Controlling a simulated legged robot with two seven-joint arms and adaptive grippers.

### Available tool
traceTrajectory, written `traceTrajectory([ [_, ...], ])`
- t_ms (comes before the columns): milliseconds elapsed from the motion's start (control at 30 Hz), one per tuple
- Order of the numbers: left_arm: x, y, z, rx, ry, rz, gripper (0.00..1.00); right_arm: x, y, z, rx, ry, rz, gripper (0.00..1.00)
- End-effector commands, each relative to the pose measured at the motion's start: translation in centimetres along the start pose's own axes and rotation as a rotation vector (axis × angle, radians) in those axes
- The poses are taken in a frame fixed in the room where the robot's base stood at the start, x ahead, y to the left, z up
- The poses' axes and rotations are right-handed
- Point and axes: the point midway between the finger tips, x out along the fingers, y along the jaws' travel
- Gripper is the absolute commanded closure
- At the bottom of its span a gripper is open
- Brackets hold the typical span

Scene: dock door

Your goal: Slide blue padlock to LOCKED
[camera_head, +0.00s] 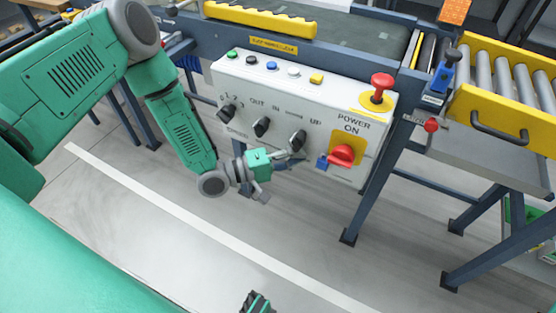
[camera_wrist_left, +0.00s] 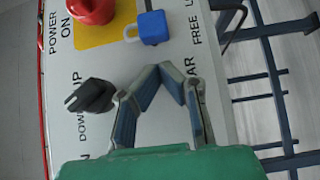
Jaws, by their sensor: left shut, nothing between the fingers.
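The blue padlock (camera_head: 322,162) is on the light control panel, just left of the red power knob (camera_head: 342,155). In the left wrist view the padlock (camera_wrist_left: 153,28) stands beside the red knob (camera_wrist_left: 92,10), with the printed word FREE next to it. Another label beyond FREE is cut off after its L. My left gripper (camera_head: 297,160) is shut and empty in front of the panel, left of the padlock. In the left wrist view its fingertips (camera_wrist_left: 168,70) meet close below the padlock, apart from it in the picture. Contact with the panel cannot be told.
A dark selector knob (camera_head: 297,140) sits close above my left gripper, with others further left. A red mushroom button (camera_head: 381,86) stands on the panel top. A dark and green part (camera_head: 257,302), perhaps my right gripper, shows at the bottom edge. Floor below is clear.

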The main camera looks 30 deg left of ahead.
Motion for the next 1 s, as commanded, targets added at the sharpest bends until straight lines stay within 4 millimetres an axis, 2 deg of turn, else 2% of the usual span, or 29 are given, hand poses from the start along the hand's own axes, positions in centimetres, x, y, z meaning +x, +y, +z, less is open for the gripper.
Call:
traceTrajectory([
  [200,1.5,-0.1,1.6,0.0,0.001,-0.001,1.0,0.5,0.0,0.0,0.0,0.0,0.0,0.6],
  [667,1.9,0.0,2.0,0.0,0.0,-0.001,1.0,0.5,0.0,0.0,0.0,0.0,0.0,0.6],
  [1000,5.1,-0.1,5.3,-0.002,-0.001,-0.001,1.0,1.0,0.0,0.1,0.0,0.0,0.0,0.6],
])
